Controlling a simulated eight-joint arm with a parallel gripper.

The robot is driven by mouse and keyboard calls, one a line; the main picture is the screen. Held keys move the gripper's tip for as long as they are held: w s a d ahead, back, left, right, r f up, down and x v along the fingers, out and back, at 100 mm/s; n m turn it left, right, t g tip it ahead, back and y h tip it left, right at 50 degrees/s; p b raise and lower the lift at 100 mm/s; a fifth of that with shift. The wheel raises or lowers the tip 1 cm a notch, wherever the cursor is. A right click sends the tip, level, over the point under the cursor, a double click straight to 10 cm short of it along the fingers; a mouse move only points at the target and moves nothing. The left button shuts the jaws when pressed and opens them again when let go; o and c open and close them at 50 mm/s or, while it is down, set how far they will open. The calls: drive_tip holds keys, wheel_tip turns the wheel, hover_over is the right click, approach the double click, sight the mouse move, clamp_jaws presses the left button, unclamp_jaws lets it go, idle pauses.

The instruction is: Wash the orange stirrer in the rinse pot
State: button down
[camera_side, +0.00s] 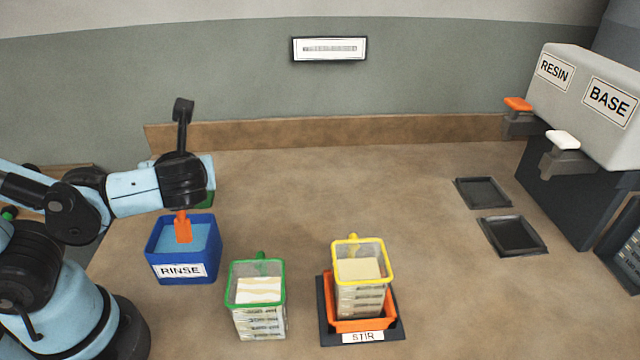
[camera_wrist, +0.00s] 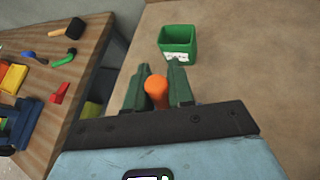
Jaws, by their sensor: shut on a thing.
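The rinse pot (camera_side: 182,272) is a blue square tub labelled RINSE, with light blue liquid in it. It stands on the bench left of centre in the side view. My gripper (camera_side: 182,210) is above the pot, pointing down, and shut on the orange stirrer (camera_side: 183,230). The stirrer's lower part is over or in the liquid; I cannot tell how deep. In the wrist view the stirrer's rounded orange end (camera_wrist: 157,92) sits between the dark green fingers of my gripper (camera_wrist: 160,74). The rinse pot is not clearly visible there.
A green-rimmed cup (camera_side: 258,310) stands right of the pot. A yellow-rimmed cup (camera_side: 360,290) sits in the orange STIR holder (camera_side: 362,325). A green bin (camera_wrist: 180,46) is behind my gripper. Loose tools (camera_wrist: 62,60) lie on a side table. The bench centre is clear.

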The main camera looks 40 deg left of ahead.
wheel_tip(320, 180, up, 7)
drive_tip(key=w, duration=0.1)
drive_tip(key=shift+w+a+f, duration=0.15)
drive_tip(key=shift+f, duration=0.05)
idle(0.7)
drive_tip(key=shift+r, duration=0.1)
idle(0.5)
drive_tip(key=shift+r, duration=2.4)
